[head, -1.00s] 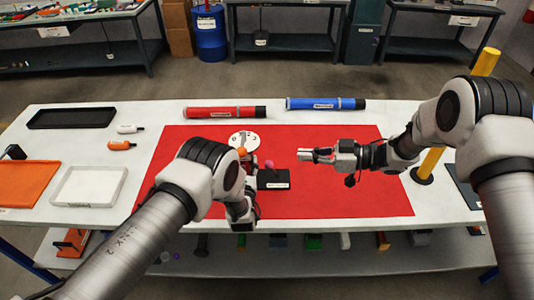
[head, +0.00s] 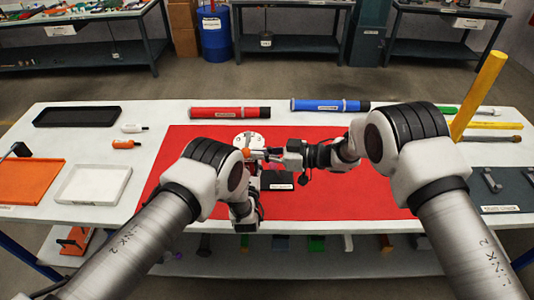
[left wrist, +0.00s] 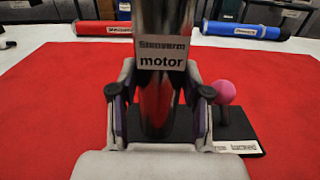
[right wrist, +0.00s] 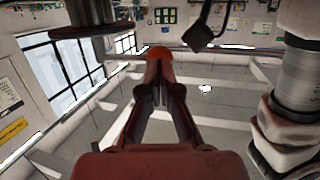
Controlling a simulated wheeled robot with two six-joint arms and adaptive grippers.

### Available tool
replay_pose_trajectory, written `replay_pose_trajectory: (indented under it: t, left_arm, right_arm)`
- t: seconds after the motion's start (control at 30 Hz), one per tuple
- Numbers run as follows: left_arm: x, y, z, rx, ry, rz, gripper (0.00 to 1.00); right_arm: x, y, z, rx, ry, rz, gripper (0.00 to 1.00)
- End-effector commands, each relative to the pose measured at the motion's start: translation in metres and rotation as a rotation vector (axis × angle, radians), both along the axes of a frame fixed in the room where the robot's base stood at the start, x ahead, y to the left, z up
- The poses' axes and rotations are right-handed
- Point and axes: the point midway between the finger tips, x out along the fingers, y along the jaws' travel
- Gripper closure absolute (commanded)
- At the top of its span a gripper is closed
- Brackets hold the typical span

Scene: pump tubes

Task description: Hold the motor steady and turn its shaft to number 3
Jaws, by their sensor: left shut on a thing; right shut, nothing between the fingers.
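The motor (left wrist: 160,58) is a dark metal cylinder with a white "motor" label, upright in the left wrist view. My left gripper (left wrist: 158,112) is shut around it from both sides. In the head view its white numbered dial (head: 250,138) shows above my left arm; the numbers are too small to read.
A black block (head: 277,183) with a pink ball (left wrist: 225,92) stands right of the motor on the red mat (head: 340,195). A red tube (head: 230,112) and a blue tube (head: 330,105) lie behind. A yellow post (head: 479,95) rises at right.

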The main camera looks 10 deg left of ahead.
Motion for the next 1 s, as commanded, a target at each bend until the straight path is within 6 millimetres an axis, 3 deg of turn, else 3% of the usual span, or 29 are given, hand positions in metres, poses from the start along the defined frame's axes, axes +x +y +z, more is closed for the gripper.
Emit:
replay_pose_trajectory:
  t: [0.67,1.0]
  left_arm:
    - [0.0,0.0,0.0,0.0,-0.001,0.0,1.0]
    - [0.0,0.0,0.0,0.0,-0.001,0.0,1.0]
  right_arm:
    - [-0.004,0.007,0.0,0.0,0.001,0.001,1.0]
    - [-0.01,0.021,0.0,-0.001,0.001,0.002,1.0]
